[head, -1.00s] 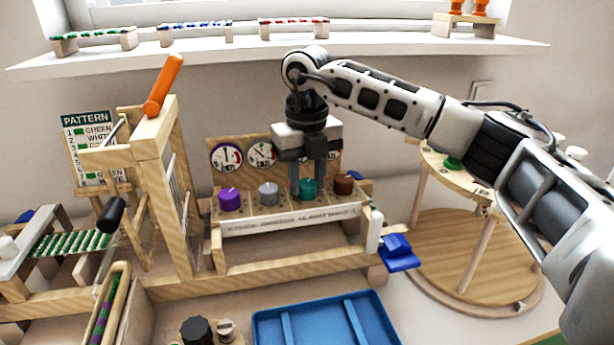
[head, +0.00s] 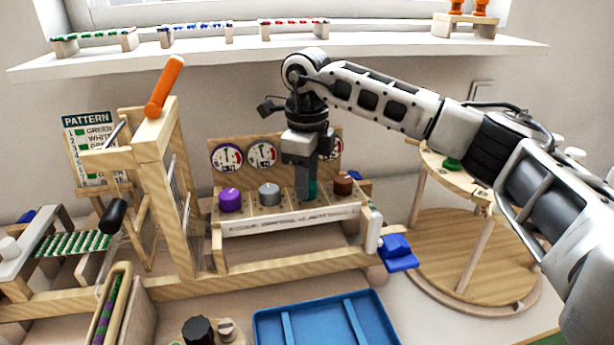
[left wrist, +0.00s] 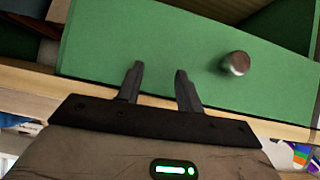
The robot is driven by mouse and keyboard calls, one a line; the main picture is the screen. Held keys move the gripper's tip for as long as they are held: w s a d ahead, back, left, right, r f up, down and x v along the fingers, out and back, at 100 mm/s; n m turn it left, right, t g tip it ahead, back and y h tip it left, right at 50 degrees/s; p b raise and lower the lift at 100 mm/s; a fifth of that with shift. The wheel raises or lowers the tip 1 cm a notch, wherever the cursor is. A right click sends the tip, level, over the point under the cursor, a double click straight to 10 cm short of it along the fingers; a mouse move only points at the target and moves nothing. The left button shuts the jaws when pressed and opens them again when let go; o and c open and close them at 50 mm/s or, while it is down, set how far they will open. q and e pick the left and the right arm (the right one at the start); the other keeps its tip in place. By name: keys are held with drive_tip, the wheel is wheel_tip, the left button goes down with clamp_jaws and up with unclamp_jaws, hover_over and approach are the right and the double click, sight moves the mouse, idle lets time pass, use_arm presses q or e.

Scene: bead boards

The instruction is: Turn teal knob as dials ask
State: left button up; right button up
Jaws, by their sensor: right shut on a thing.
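The teal knob (head: 312,188) stands on the wooden knob panel, between the grey knob (head: 269,194) and the brown knob (head: 343,183). My right gripper (head: 308,190) points down over it and is shut on it, hiding most of it. Behind the knobs, a board carries round dials; the left dial (head: 227,157) and middle dial (head: 262,156) show, and my right gripper partly covers the right one (head: 336,148). A purple knob (head: 230,200) is at the left end. In the left wrist view my left gripper (left wrist: 157,82) is open and empty above a green surface (left wrist: 150,45).
A wooden frame with an orange handle (head: 164,87) stands left of the panel. A blue scoop-like piece (head: 397,252) juts out at its right end. A blue tray (head: 330,322) lies in front. A round wooden stand (head: 445,270) is at right.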

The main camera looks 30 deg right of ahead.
drive_tip(key=shift+r+n, duration=0.1)
drive_tip(key=shift+n, duration=2)
drive_tip(key=o, duration=1)
drive_tip(key=shift+c, duration=0.2)
wheel_tip(320, 180, up, 16)
drive_tip(key=shift+p, duration=0.3)
